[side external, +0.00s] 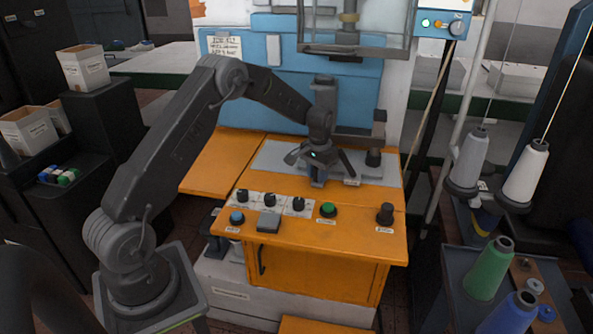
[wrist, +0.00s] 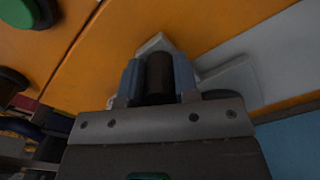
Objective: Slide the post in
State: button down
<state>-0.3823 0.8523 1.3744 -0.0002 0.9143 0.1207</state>
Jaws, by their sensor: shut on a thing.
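My gripper (wrist: 160,82) is shut on a dark cylindrical post (wrist: 160,75), with one blue-grey finger on each side of it. In the side view my gripper (side external: 318,178) is low over the grey metal plate (side external: 275,158) on the orange machine table. The post is hard to make out there, and I cannot tell whether its lower end touches anything. A pale, pointed piece (wrist: 155,43) shows just beyond the post in the wrist view. Whatever receives the post is not clearly visible.
Knobs and buttons, including a green button (side external: 328,209), line the table front (side external: 350,235). A blue panel (side external: 285,85) rises behind. Thread cones stand at right.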

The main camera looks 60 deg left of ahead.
jog(key=shift+w+d, duration=2.2)
jog(key=c, duration=0.9)
grip_release()
jog(key=shift+o, duration=0.2)
notch_tip(320, 180, up, 8)
jog(key=shift+f, duration=0.2)
